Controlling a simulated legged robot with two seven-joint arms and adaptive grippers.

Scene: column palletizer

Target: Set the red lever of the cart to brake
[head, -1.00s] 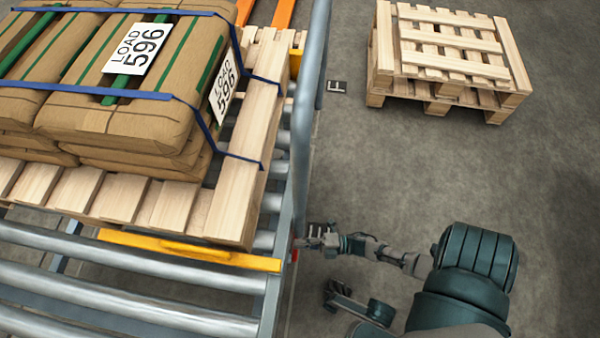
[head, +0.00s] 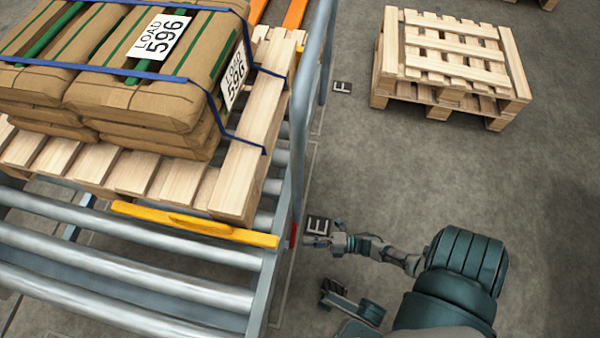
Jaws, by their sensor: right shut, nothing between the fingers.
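A small red part (head: 293,235), which looks like the lever, shows at the right side of the roller cart (head: 262,300), by the end of the yellow bar. Only a sliver of it is visible, so its setting cannot be told. My right gripper (head: 310,241) is shut and empty just to the right of the red part. Whether they touch cannot be told. My left gripper is not in view.
A wooden pallet (head: 235,190) with strapped brown sacks (head: 140,100) sits on the rollers. A grey tube rail (head: 299,130) rises along the cart's right side. Stacked empty pallets (head: 450,70) stand at the upper right. Open floor lies between.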

